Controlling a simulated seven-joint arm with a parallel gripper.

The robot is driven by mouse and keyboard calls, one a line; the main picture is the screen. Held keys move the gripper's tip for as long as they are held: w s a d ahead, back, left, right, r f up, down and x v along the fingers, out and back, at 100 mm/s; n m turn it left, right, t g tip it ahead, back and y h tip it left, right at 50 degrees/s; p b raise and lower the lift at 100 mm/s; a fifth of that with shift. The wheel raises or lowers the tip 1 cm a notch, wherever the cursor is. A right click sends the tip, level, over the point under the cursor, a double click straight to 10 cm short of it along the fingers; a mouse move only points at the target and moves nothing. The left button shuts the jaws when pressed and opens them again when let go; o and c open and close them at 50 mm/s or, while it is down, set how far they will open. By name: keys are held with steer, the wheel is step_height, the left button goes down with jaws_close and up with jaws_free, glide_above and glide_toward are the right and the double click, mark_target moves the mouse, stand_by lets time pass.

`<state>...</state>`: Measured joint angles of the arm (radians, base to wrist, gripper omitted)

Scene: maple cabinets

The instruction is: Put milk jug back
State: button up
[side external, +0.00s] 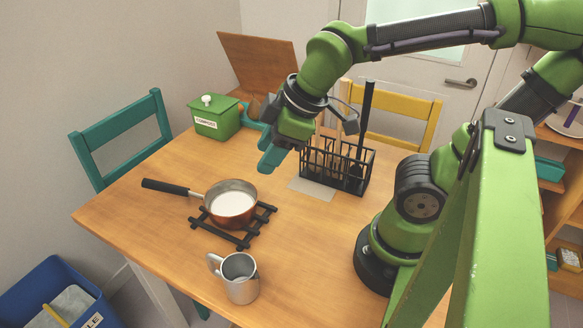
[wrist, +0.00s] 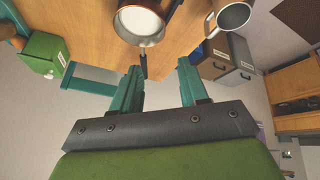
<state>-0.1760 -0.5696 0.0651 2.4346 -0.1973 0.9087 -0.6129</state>
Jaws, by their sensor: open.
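The milk jug (side external: 240,278), a steel jug with a handle on its left, stands upright on the table near the front edge. It also shows at the top right of the wrist view (wrist: 233,17). My gripper (side external: 259,136) is open and empty, high over the back of the table and well apart from the jug. Its teal fingers are spread in the wrist view (wrist: 158,68). A flat grey mat (side external: 313,190) lies bare in front of a black wire rack (side external: 345,180). Nothing marks the jug's place for certain.
A copper saucepan (side external: 231,219) with white liquid sits on a black trivet (side external: 239,240), its handle pointing left. A green compost box (side external: 214,119) stands at the back left. The rack holds upright utensils. Table between jug and mat is clear.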

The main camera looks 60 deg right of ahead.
steer(key=d+m, duration=0.1)
steer(key=m, duration=0.2)
steer(key=d+r+m+t, duration=0.1)
steer(key=m, duration=0.3)
steer(key=s+d+r+m, duration=0.1)
steer(key=m, duration=0.3)
steer(key=shift+s+d+r+t+y, duration=0.1)
steer(key=shift+d+t+y, duration=0.1)
steer(key=shift+t+y, duration=0.2)
